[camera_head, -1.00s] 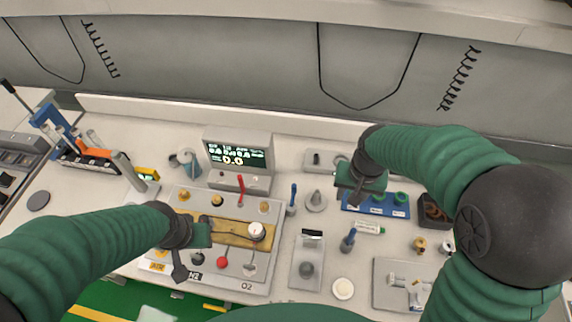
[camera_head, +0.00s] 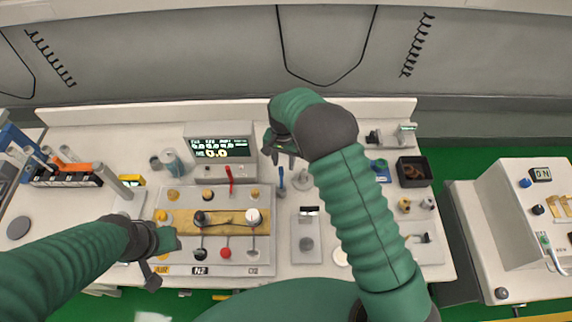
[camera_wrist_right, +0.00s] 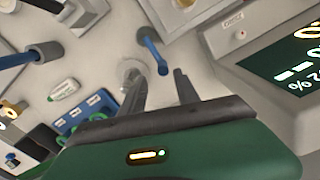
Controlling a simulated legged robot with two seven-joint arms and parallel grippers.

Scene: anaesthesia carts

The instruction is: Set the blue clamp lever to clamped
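The blue clamp lever (camera_head: 281,178) stands upright on the white bench, just right of the valve panel. It also shows in the right wrist view (camera_wrist_right: 152,52), just beyond my fingertips. My right gripper (camera_head: 284,158) is by the lever's top in the head view. In the right wrist view my right gripper (camera_wrist_right: 160,82) is open and empty, its two dark fingers apart, with the lever lying ahead of the gap and not between them. My left gripper (camera_head: 152,270) hangs at the panel's left edge; its finger opening is not clear.
The valve panel (camera_head: 180,262) with a red lever (camera_head: 229,180) and several knobs is left of the clamp lever. A monitor (camera_head: 222,148) stands behind. A grey cone (camera_head: 302,180) is close on the right. A blue rack (camera_head: 381,171) and black bin (camera_head: 412,172) are farther right.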

